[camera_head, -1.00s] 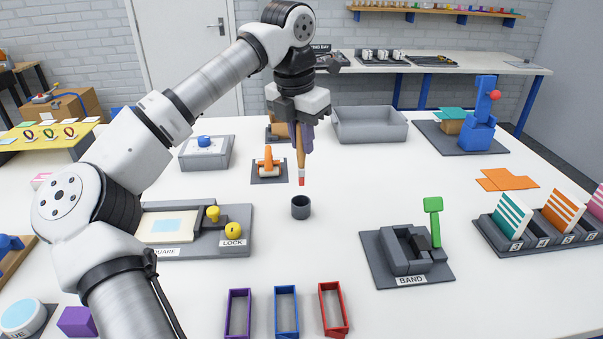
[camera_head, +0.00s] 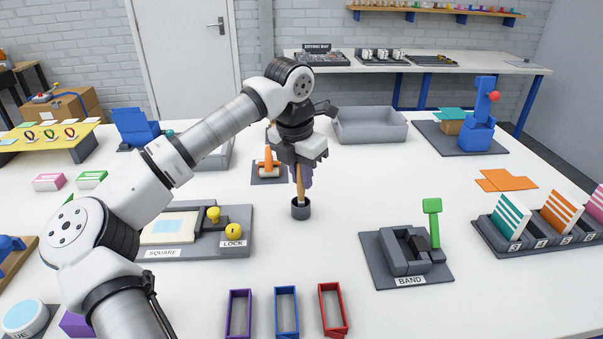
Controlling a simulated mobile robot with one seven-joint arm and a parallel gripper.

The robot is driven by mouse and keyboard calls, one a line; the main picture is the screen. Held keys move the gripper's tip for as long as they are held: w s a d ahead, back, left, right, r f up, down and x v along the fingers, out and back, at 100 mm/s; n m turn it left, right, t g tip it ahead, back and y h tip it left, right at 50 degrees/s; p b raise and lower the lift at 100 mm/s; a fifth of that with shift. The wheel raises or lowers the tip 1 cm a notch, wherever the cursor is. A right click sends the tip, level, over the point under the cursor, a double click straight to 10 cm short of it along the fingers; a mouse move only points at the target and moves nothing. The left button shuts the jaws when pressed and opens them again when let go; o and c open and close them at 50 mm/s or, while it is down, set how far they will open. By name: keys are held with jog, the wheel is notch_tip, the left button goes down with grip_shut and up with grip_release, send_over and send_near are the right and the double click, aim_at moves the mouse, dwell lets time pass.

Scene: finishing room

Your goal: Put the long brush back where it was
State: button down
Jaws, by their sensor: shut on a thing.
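The long brush (camera_head: 300,186) has a tan wooden handle and stands upright. Its lower end is inside the small dark grey cup (camera_head: 300,211) in the middle of the table, so that end is hidden. My gripper (camera_head: 302,172) is just above the cup, pointing down and shut on the upper part of the brush.
An orange clamp-like piece on a grey base (camera_head: 267,170) stands close behind and left of my gripper. The LOCK fixture (camera_head: 238,247) is to the left, the BAND fixture (camera_head: 408,262) to the right. Purple, blue and red frames (camera_head: 331,311) lie in front.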

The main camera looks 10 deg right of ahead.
jog(key=c, duration=1.4)
grip_release()
jog(key=shift+o, duration=0.2)
notch_tip(320, 180, up, 12)
jog(key=s+a, duration=0.1)
jog(key=shift+a+b, duration=0.2)
jog(key=shift+b, duration=0.1)
jog(key=shift+r, duration=0.1)
